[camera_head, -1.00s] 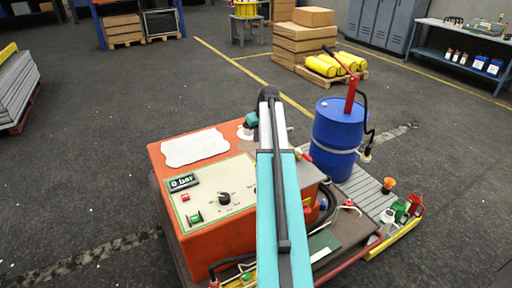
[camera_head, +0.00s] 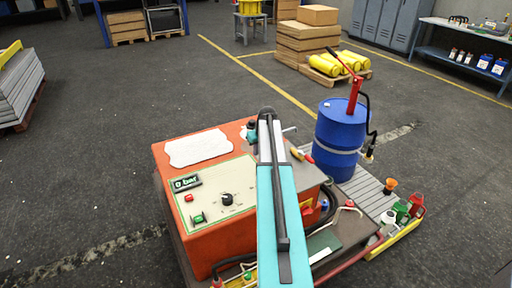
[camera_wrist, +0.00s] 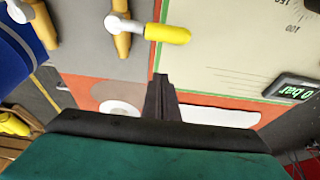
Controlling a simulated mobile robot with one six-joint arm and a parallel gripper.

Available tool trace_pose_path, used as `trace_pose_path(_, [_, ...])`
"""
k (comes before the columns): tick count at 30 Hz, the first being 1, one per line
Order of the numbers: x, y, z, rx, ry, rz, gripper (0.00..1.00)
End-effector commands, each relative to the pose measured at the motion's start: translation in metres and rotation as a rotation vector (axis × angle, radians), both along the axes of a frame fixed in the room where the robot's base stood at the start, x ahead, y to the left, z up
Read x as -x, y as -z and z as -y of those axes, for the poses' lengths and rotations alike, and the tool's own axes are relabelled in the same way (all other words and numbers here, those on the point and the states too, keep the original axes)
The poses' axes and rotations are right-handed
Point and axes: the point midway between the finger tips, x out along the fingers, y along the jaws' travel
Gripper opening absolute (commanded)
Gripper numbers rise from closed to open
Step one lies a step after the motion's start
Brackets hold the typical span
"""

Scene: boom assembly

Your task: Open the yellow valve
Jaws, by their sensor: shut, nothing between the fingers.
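The yellow valve handle (camera_wrist: 168,33) shows at the top middle of the wrist view. It reaches right from a whitish pivot on a brass-coloured pipe (camera_wrist: 123,42). My gripper (camera_wrist: 160,78) is shut and empty, and appears just below the handle in that view, with a visible gap between them. A second pale valve pivot on a brass pipe (camera_wrist: 42,20) is at the upper left. In the head view my arm covers most of the valve area and the gripper's fingers. A small yellow and red part (camera_head: 303,155) shows right of the arm; I cannot tell which valve it belongs to.
The orange machine (camera_head: 215,241) carries a cream panel with a 0 bar display (camera_head: 186,183), which also shows in the wrist view (camera_wrist: 291,88). A blue drum (camera_head: 340,130) stands close to the right. Bottles line the cart's right edge. Open floor lies left.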

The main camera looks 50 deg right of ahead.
Motion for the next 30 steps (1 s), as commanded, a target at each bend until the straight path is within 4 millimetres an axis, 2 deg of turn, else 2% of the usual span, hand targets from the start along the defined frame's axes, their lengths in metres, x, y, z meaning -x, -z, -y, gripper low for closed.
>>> trace_pose_path(1, [-0.002,0.004,0.0,-0.001,0.0,-0.001,0.0])
trace_pose_path(15, [0.033,0.009,-0.01,0.0,0.001,0.0,0.0])
trace_pose_path(28, [0.037,0.011,-0.01,0.001,0.001,0.0,0.0])
trace_pose_path(29, [0.04,0.011,-0.027,0.0,-0.001,0.0,0.0])
trace_pose_path(30, [0.037,0.011,-0.02,0.0,0.0,0.0,0.0])
